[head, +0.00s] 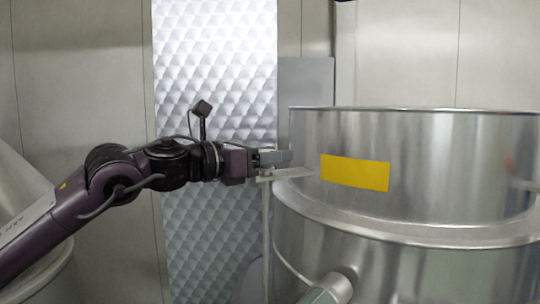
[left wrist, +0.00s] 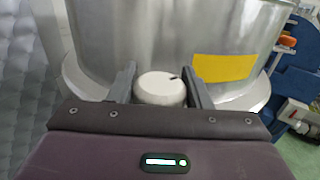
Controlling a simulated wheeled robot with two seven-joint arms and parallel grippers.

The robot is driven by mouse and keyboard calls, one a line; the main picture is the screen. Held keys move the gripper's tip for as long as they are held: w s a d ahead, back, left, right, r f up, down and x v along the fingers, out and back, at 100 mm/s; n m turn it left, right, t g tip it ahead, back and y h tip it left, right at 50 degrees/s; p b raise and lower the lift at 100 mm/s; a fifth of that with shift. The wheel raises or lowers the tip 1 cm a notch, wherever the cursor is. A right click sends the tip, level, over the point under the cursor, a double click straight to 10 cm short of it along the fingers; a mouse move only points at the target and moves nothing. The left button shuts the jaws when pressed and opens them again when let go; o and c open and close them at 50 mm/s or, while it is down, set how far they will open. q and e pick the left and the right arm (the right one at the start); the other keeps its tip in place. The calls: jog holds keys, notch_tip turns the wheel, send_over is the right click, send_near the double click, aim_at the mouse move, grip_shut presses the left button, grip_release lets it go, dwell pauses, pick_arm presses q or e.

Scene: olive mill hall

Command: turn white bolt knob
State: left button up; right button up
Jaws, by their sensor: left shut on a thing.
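The white bolt knob (left wrist: 157,90) is round, with a short dark mark on its face, at the upper right. It shows in the left wrist view between the two fingers of my left gripper (left wrist: 160,87), one on each side. My left gripper is shut on it. In the head view my left gripper (head: 283,157) reaches in from the left beside the steel vessel (head: 440,160), and I cannot make out the knob behind the fingers. My right gripper is not in view.
The vessel has a yellow label (head: 355,172) and a wide flange (head: 390,230) below it. A pale flat plate (head: 292,174) lies just under my left fingers. A quilted metal panel (head: 215,80) stands behind my arm. Blue equipment (left wrist: 298,75) stands at the right in the left wrist view.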

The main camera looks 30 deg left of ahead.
pick_arm(q)
jog(key=shift+f+y, duration=0.15)
jog(key=shift+y, duration=0.15)
jog(key=shift+n+t+y, duration=0.3)
jog(key=shift+n+y, duration=0.1)
jog(key=shift+n, duration=0.1)
jog(key=shift+n+y+p, duration=0.5)
jog(key=shift+n+y, duration=0.2)
jog(key=shift+y, duration=0.4)
jog(key=shift+a+n+t+y, duration=0.1)
jog(key=shift+n+t+y, duration=0.3)
jog(key=shift+y, duration=0.2)
jog(key=shift+f, duration=0.1)
jog(key=o, duration=0.6)
jog(key=shift+w, duration=0.1)
jog(key=o, duration=0.4)
jog(key=shift+w+a, duration=0.1)
jog(key=shift+w, duration=0.1)
